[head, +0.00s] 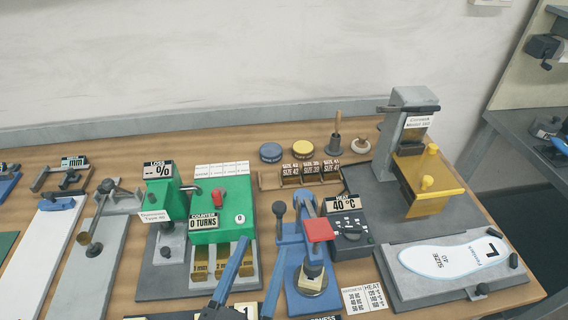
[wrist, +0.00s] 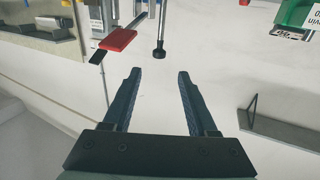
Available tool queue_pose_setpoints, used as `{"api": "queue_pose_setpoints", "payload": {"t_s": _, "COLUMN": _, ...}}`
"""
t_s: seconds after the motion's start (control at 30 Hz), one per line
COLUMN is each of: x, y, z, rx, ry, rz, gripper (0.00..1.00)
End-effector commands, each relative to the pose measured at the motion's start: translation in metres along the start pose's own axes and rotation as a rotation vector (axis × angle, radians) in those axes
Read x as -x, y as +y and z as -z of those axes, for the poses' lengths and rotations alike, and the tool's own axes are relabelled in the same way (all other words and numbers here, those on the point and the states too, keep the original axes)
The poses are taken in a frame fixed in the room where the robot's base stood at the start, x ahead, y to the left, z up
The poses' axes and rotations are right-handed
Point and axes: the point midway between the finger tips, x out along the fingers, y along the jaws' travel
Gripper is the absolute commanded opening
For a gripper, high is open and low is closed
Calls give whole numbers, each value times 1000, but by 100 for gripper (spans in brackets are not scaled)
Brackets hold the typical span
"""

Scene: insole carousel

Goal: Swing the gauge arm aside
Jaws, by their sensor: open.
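The blue hardness gauge (head: 307,285) stands at the front middle. It has a red pad (head: 319,230) on its arm and a brass block on a round disc below. An upright rod with a black knob (head: 279,208) stands at its left; it appears to belong to the gauge arm. The wrist view shows the scene upside down, with the knob (wrist: 158,52) just beyond and between the fingertips and the red pad (wrist: 118,40) to the left. My gripper (head: 263,249) is open and empty, its fingers (wrist: 159,72) pointing toward the knob.
The green counter (head: 222,210) is close left of my gripper. The heat box (head: 352,235) stands right of the gauge, and an insole plate (head: 400,285) lies further right. Behind are a size rack (head: 268,181) and round pots. The wall borders the bench.

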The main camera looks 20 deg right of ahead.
Motion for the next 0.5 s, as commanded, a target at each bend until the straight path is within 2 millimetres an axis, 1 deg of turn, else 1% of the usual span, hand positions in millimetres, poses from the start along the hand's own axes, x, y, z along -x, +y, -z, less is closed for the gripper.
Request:
{"api": "queue_pose_setpoints", "payload": {"t_s": 0.07, "x": -1, "y": 2, "z": 2, "rx": 4, "ry": 1, "rz": -4, "gripper": 58}}
{"api": "queue_pose_setpoints", "payload": {"t_s": 0.17, "x": -9, "y": 2, "z": 2, "rx": 4, "ry": 2, "rz": -7, "gripper": 58}}
{"api": "queue_pose_setpoints", "payload": {"t_s": 0.27, "x": -25, "y": 3, "z": 4, "rx": 3, "ry": 2, "rz": -9, "gripper": 58}}
{"api": "queue_pose_setpoints", "payload": {"t_s": 0.5, "x": -77, "y": 2, "z": 5, "rx": 3, "ry": 2, "rz": -8, "gripper": 58}}
